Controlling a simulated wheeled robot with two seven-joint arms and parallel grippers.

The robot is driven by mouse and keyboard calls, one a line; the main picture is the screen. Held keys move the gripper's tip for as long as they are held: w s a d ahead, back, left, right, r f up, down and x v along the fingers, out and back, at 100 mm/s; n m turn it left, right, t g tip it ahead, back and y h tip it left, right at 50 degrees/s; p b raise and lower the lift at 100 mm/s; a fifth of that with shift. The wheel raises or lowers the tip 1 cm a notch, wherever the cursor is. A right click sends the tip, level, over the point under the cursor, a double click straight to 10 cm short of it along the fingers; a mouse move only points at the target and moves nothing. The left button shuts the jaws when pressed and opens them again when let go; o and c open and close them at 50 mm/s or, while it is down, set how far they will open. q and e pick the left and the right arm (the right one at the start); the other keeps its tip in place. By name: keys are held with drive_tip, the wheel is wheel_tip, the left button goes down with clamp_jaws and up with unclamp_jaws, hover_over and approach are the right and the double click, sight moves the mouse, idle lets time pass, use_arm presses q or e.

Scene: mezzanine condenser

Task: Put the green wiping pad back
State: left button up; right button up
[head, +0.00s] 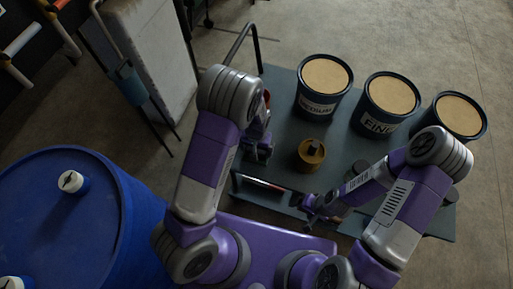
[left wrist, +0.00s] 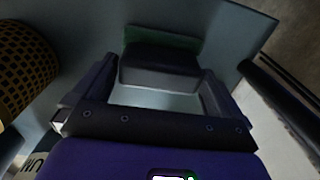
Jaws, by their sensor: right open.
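In the left wrist view, a dark block with a green strip (left wrist: 162,38) along its far edge lies just beyond and between my left fingertips (left wrist: 160,85). The green strip looks like the wiping pad, mostly hidden by the block. My left gripper looks open, with narrow gaps between its fingers and the block. In the head view, my left gripper (head: 258,153) points down over the left part of the grey table (head: 285,120); no green shows there. My right gripper (head: 308,206) is open and empty near the table's front edge.
Three tubs stand along the table's back: one labelled MEDIUM (head: 323,85), one labelled FINE (head: 387,100) and a third (head: 459,115). A brown round container (head: 310,153) stands right of my left gripper. A blue drum (head: 65,225) is at the left.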

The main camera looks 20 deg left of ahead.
use_arm(q)
drive_tip(key=shift+r, duration=0.15)
wheel_tip(320, 180, up, 12)
drive_tip(key=p, duration=0.5)
drive_tip(key=shift+n+g+h, duration=0.4)
drive_tip(key=shift+n+h, duration=0.1)
drive_tip(key=shift+h, duration=0.3)
drive_tip(key=s+f, duration=0.2)
drive_tip(key=f, duration=0.1)
drive_tip(key=s+f, duration=0.2)
drive_tip(key=f, duration=0.1)
drive_tip(key=s+a+f, duration=0.1)
drive_tip(key=s+f, duration=0.2)
drive_tip(key=f, duration=0.1)
drive_tip(key=shift+a+f, duration=0.1)
drive_tip(key=s+d+f+n+t+h, duration=0.1)
drive_tip(key=s+d+f+n+h, duration=0.1)
drive_tip(key=s, duration=0.7)
wheel_tip(320, 180, down, 2)
drive_tip(key=shift+d+f+h, duration=0.25)
drive_tip(key=shift+d+h, duration=0.05)
drive_tip(key=shift+d, duration=0.5)
drive_tip(key=shift+w, duration=0.1)
